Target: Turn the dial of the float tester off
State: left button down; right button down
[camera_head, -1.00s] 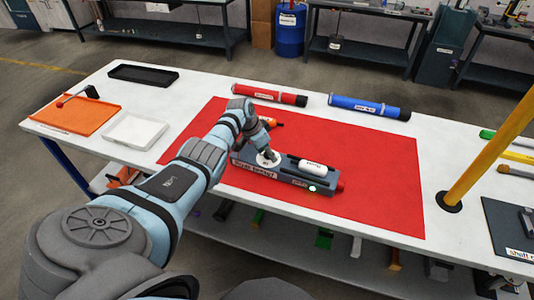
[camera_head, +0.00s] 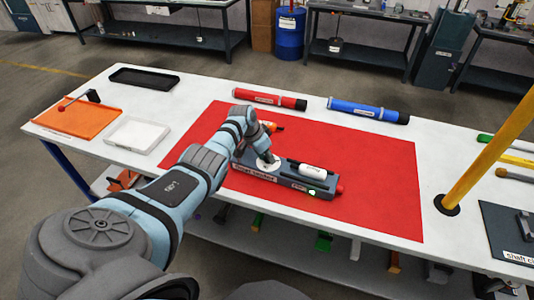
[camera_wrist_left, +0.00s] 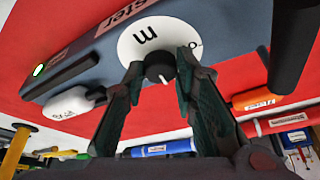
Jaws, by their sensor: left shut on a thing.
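My left gripper (camera_head: 266,158) reaches down onto the dial. In the left wrist view its fingertips (camera_wrist_left: 162,66) are closed around the knob's sides. My right gripper is out of view.
An orange screwdriver-like thing (camera_head: 272,127) lies just behind the tester. Red (camera_head: 270,97) and blue (camera_head: 368,109) tubes lie at the table's back. A yellow post (camera_head: 490,155) stands at the right. The red mat (camera_head: 375,205) is clear to the tester's right.

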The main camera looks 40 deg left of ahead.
pick_arm(q)
jog(key=shift+d+r+n+y+p, duration=0.1)
jog(key=shift+r+n+y+p, duration=0.1)
jog(key=shift+n+p, duration=0.4)
jog(key=shift+d+r+n+y+p, duration=0.1)
jog(key=shift+n+y+p, duration=0.1)
jog(key=shift+n+p, duration=0.35)
jog(key=shift+f+n+y+p, duration=0.15)
jog(key=shift+n+y+p, duration=0.15)
jog(key=shift+n+p, duration=0.45)
jog(key=n+y, duration=0.1)
jog(key=n, duration=0.2)
jog(key=shift+p, duration=0.35)
jog(key=shift+w+f+n+y, duration=0.15)
jog(key=shift+n+y, duration=0.25)
jog(key=shift+n, duration=0.5)
jog(key=shift+d+f+n+g+y+b, duration=0.1)
jog(key=shift+n+g+y+b, duration=0.3)
jog(key=shift+n, duration=0.5)
jog(key=shift+f+n+b, duration=0.1)
jog(key=shift+n+b, duration=0.6)
jog(key=shift+n, duration=0.2)
jog(key=n+g+y+b, duration=0.1)
jog(key=n+b, duration=0.2)
jog(key=shift+w+d, duration=0.1)
jog(key=shift+n+g+b, duration=0.6)
jog(key=shift+n+b, duration=0.4)
jog(key=shift+b, duration=0.25)
